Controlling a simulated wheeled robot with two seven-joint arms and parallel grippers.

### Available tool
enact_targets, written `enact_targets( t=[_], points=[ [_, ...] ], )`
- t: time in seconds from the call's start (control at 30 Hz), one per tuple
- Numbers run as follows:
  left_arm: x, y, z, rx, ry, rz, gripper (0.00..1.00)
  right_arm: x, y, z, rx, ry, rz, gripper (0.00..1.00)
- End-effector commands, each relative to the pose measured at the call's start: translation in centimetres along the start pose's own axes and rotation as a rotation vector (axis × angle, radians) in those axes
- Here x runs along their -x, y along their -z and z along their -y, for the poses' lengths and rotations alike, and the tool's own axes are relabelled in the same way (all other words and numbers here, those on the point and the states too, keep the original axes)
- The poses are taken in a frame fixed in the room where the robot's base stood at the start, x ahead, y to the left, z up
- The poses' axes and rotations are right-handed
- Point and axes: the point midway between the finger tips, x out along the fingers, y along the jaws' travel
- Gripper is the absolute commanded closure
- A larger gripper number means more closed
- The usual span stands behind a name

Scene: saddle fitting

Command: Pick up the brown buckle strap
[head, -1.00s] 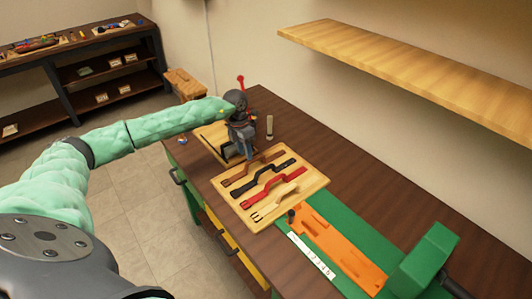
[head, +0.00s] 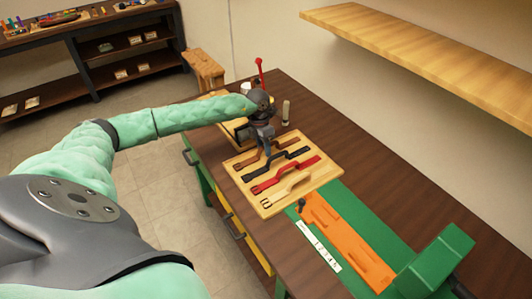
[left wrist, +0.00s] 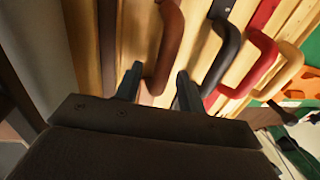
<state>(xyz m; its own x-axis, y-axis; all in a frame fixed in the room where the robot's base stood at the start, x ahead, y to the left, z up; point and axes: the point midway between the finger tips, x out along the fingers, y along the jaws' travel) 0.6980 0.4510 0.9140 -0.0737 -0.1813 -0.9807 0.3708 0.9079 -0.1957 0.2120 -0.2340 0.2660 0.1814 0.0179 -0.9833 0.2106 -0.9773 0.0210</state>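The brown buckle strap (head: 244,164) lies at the far end of a wooden board (head: 318,194), its middle raised in a loop. My left gripper (head: 267,151) is over that loop, pointing down. In the left wrist view the brown strap's loop (left wrist: 170,45) stands between the two fingers of my left gripper (left wrist: 158,85), which are apart. A gap shows beside the strap, and I cannot tell whether either finger touches it. The gripper hides part of the strap in the head view. My right gripper is not in view.
A black strap (head: 288,163), a red strap (head: 290,178) and a cream strap (head: 286,194) lie beside the brown one, close together. A green base with an orange plate (head: 345,242) is in front. A wooden shelf (head: 420,60) juts from the wall above the bench.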

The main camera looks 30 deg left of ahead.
Motion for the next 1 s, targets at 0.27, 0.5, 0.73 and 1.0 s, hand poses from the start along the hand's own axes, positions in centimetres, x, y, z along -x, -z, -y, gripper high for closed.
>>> enact_targets(
  t=[0.27, 0.5, 0.73, 1.0],
  points=[
    [-0.3, 0.0, 0.0, 0.000, -0.001, 0.001, 0.65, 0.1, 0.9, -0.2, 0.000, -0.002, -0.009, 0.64],
    [-0.2, 0.0, 0.0, 0.000, -0.001, 0.001, 1.00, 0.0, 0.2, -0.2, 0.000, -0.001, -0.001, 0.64],
    [-0.2, 0.0, 0.0, 0.000, -0.001, 0.001, 1.00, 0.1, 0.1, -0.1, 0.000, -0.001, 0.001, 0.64],
    [2.8, -0.1, 0.5, -0.001, -0.004, 0.004, 1.00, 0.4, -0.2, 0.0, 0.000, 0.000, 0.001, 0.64]
  ],
)
